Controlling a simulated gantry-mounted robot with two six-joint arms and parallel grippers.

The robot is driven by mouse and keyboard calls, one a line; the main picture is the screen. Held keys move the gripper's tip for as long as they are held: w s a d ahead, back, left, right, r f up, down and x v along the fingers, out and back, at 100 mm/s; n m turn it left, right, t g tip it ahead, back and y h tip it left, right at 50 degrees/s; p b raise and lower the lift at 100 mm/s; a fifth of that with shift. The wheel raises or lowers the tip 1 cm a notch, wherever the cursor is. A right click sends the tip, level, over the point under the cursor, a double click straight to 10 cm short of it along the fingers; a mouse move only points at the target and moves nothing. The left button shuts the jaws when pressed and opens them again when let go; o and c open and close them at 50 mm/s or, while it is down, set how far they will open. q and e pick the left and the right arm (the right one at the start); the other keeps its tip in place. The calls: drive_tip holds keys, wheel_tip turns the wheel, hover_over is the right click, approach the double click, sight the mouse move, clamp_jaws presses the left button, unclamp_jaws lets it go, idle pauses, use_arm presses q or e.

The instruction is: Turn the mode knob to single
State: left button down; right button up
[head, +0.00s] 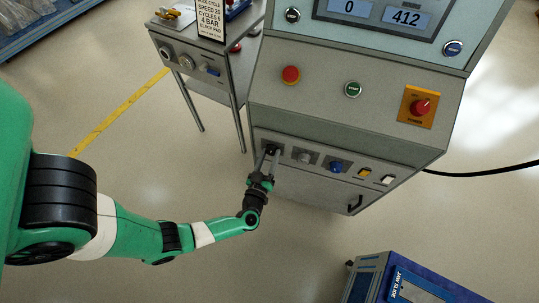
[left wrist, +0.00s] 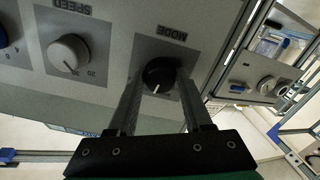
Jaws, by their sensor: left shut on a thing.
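The mode knob (left wrist: 160,75) is black with a white pointer line, on a grey plate labelled MODE in the left wrist view. In the head view the knob (head: 271,150) is at the left end of the cabinet's lower strip. My left gripper (left wrist: 158,86) is shut on the knob, one finger on each side of it. In the head view my left gripper (head: 269,163) reaches up to the knob from below. The position markings around the knob are not readable. My right gripper is not in view.
To the right of the mode knob are the grey speed knob (left wrist: 68,53), a blue knob (head: 336,167), a yellow switch (head: 364,173) and a white switch (head: 388,180). A side table (head: 190,62) stands left of the cabinet. A blue case (head: 410,283) is at lower right.

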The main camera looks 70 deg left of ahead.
use_arm(q)
drive_tip(key=n, duration=0.5)
drive_tip(key=shift+n, duration=0.4)
idle(0.3)
drive_tip(key=shift+c, duration=1.6)
unclamp_jaws()
drive_tip(key=shift+d, duration=0.1)
drive_tip(key=shift+s+d+r, duration=0.1)
drive_tip(key=shift+d, duration=0.1)
drive_tip(key=p+v, duration=0.3)
drive_tip(key=v, duration=0.8)
